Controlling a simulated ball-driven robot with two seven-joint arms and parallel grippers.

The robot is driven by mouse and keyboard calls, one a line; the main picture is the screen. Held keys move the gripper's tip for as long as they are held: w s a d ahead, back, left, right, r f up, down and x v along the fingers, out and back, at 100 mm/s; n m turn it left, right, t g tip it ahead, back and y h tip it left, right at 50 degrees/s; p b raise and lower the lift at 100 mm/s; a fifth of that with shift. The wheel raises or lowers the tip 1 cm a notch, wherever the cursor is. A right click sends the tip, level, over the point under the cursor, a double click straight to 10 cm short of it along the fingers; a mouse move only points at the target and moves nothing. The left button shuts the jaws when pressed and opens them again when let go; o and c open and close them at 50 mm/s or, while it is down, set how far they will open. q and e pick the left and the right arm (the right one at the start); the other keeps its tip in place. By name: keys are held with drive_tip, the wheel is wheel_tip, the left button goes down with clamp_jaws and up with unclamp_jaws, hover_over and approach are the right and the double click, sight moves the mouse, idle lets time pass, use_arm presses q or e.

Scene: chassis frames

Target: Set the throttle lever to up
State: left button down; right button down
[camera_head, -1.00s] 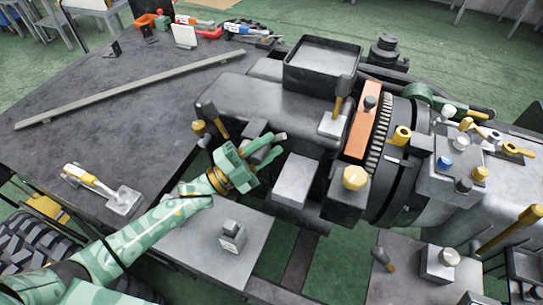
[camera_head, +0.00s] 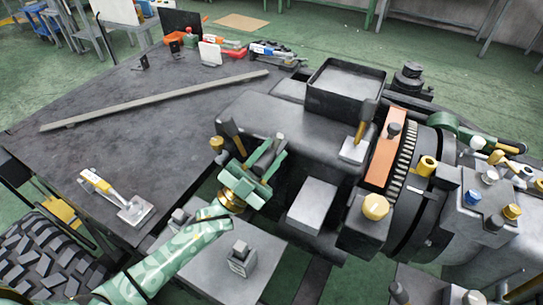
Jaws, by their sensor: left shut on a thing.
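My left gripper (camera_head: 268,160), green camouflage, is at the left end of the dark engine block (camera_head: 268,115). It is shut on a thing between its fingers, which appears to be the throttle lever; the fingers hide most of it. No label shows which lever is the throttle. My right gripper is not in view.
A grey box (camera_head: 313,203) stands close right of the gripper. A yellow knob (camera_head: 375,207) and an orange panel (camera_head: 383,160) are further right. A grey block (camera_head: 240,257) sits on a plate below. The dark table (camera_head: 110,155) holds a long bar (camera_head: 160,99).

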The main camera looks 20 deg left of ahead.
use_arm(q)
drive_tip(key=shift+f, duration=0.1)
drive_tip(key=c, duration=1.1)
unclamp_jaws()
drive_tip(key=b+v, duration=0.2)
drive_tip(key=v, duration=1.4)
drive_tip(key=shift+s+a+f, duration=0.1)
drive_tip(key=shift+a, duration=0.05)
